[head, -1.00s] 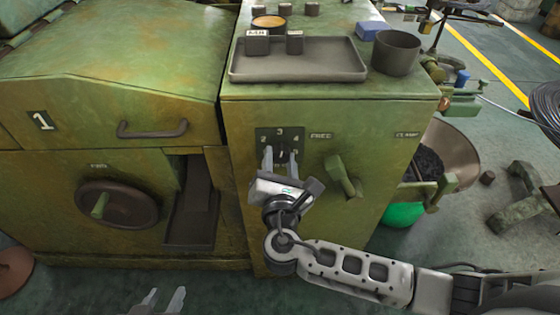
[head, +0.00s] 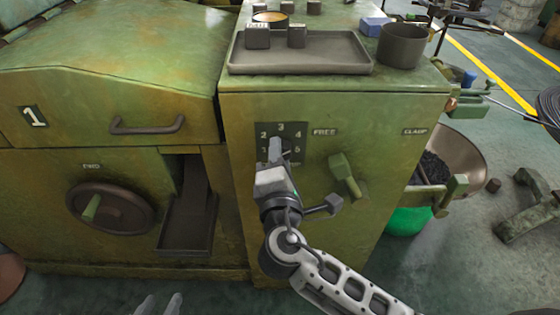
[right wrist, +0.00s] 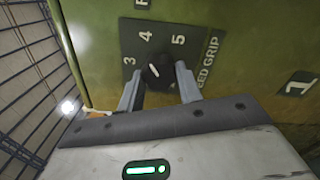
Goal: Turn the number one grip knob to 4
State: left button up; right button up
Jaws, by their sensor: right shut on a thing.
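The number one machine's feed grip knob (right wrist: 155,73) is small and dark with a white mark. It sits on a dark dial plate (head: 262,131) numbered 1 to 5. In the right wrist view the mark's upper end points roughly toward the 4. My right gripper (right wrist: 158,82) has one finger on each side of the knob and is shut on it. In the head view my right gripper (head: 279,148) hides the knob and the lower dial. My left gripper (head: 160,303) is open and empty at the bottom edge.
A green lever (head: 346,174) between the FREE and CLAMP labels is close to the right of my right gripper. A handwheel (head: 110,208) and a chute (head: 187,220) are to the left. A tray (head: 300,68) and a dark cup (head: 402,46) stand on top.

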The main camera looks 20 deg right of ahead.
jog(key=shift+m, duration=0.4)
jog(key=o, duration=1)
